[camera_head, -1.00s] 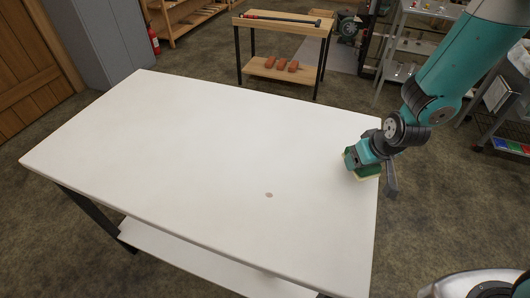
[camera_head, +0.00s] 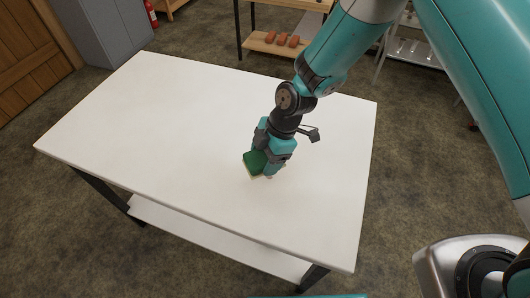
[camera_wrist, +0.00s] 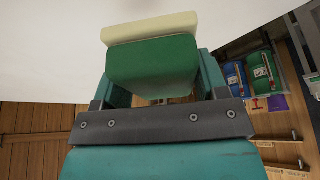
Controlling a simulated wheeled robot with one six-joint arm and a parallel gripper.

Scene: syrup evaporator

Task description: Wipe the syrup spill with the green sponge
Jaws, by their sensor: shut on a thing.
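The green sponge (camera_head: 255,162) has a pale cream layer on its underside. My gripper (camera_head: 266,163) is shut on it, over the front middle of the white table (camera_head: 170,125). The sponge is at or just above the tabletop; contact is unclear. In the wrist view the sponge (camera_wrist: 152,65) sits between the fingers, its cream layer toward the white tabletop (camera_wrist: 50,50). The syrup spill does not show now; the gripper and sponge cover the area where its small brown spot showed earlier.
The rest of the tabletop is bare. A wooden bench with reddish blocks (camera_head: 281,39) on its lower shelf stands behind. A grey cabinet (camera_head: 95,30) and red fire extinguisher (camera_head: 151,13) are at the back left. Blue and green containers (camera_wrist: 250,72) show in the wrist view.

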